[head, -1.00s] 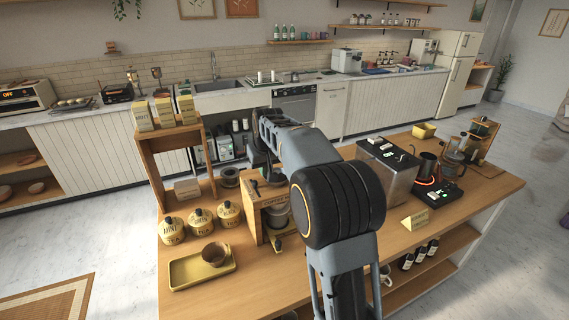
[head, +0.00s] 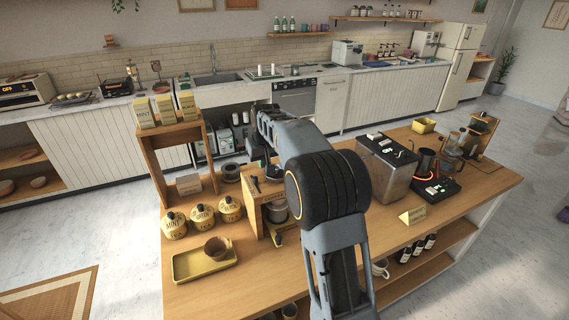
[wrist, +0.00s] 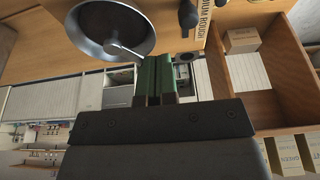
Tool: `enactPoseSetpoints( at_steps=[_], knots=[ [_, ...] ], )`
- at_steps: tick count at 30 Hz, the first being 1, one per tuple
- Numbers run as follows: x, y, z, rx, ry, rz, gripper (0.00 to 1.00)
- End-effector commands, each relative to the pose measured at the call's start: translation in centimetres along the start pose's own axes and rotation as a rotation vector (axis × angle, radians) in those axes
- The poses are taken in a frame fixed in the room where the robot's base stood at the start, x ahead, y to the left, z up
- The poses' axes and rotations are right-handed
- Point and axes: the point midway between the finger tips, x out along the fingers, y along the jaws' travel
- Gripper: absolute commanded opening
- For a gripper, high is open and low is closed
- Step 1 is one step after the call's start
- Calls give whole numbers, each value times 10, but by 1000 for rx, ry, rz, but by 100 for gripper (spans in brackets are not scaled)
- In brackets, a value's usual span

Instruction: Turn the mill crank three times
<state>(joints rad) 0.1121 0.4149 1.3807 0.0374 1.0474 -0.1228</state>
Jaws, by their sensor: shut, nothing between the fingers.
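The mill (head: 251,207) is a wooden box on the cart, left of my arm, partly hidden by it. In the wrist view its round metal bowl (wrist: 88,22) shows at the top, with a thin crank arm (wrist: 125,50) reaching from the bowl's middle toward my fingers. A dark knob (wrist: 187,14) shows beside a "medium rough" label; I cannot tell whether it belongs to the crank. My gripper (wrist: 155,62) has green fingers, closed together and empty, by the outer end of the crank arm. I cannot tell whether they touch it. In the head view the fingertips are hard to make out.
A wooden shelf (head: 153,158) with boxes stands behind the mill. Tea jars (head: 202,217) and a yellow tray (head: 179,272) with a brown cup are left of it. A metal machine (head: 386,172) and a kettle (head: 425,163) stand right of my arm.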

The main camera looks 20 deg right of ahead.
Motion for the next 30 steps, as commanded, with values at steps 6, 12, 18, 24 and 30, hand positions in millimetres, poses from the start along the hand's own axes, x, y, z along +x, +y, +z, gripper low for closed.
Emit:
enactPoseSetpoints(
  at_steps=[6, 12, 18, 24, 30],
  knots=[
    [0, 2, -3, 1, -1, 0, 0],
    [2, 8, -12, 1, -1, 1, 0],
    [5, 10, -15, 1, 0, 1, 0],
    [5, 10, -15, 1, 0, 0, 0],
    [5, 16, -20, 2, -1, 0, 0]
  ],
)
